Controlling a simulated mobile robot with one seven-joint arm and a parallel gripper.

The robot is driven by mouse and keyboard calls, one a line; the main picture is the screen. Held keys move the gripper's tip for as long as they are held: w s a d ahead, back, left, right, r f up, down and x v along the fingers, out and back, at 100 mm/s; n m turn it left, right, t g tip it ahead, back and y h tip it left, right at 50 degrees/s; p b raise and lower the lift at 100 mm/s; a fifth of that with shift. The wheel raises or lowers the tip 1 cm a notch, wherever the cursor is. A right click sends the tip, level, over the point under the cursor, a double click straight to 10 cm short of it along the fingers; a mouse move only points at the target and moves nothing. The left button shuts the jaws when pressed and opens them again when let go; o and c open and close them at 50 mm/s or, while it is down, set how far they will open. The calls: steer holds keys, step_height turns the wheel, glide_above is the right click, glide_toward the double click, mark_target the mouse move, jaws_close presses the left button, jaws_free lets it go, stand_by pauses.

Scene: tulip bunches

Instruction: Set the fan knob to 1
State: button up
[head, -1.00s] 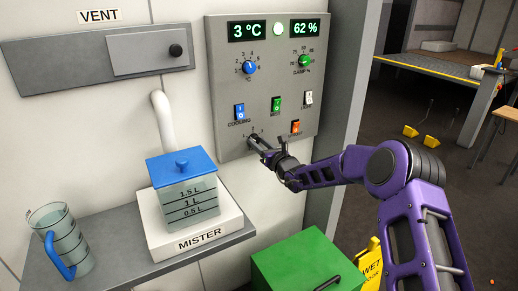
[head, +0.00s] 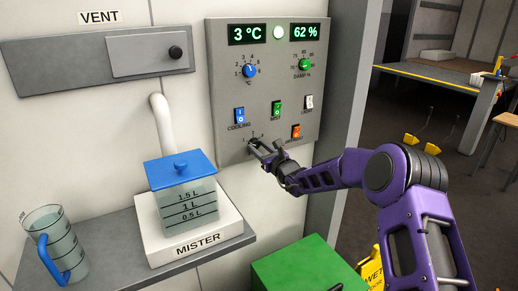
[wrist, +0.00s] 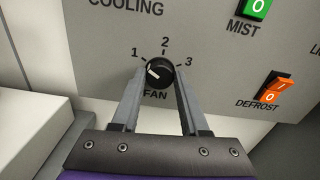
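The fan knob (wrist: 161,74) is a small black dial with a white pointer mark. It sits low on the grey control panel (head: 222,75), above the FAN label, with the numbers 1, 2 and 3 around its top. In the wrist view its white mark points left and slightly up, roughly toward the 1. My gripper (wrist: 161,80) faces the panel, with one grey fingertip on each side of the knob. The fingertips are very close to its sides; whether they press on it is unclear. In the head view my gripper (head: 254,146) largely hides the knob.
The green mist switch (wrist: 256,8) and orange defrost switch (wrist: 271,91) are right of the knob. Below and left, the mister (head: 192,233) and a jug (head: 58,245) stand on a grey shelf. A green box (head: 305,265) is below my arm.

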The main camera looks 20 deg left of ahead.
steer(key=o, duration=0.4)
steer(key=shift+d, duration=0.1)
steer(key=v, duration=1.7)
steer(key=shift+s+d+p, duration=0.1)
steer(key=shift+d+p, duration=0.05)
steer(key=shift+p, duration=0.2)
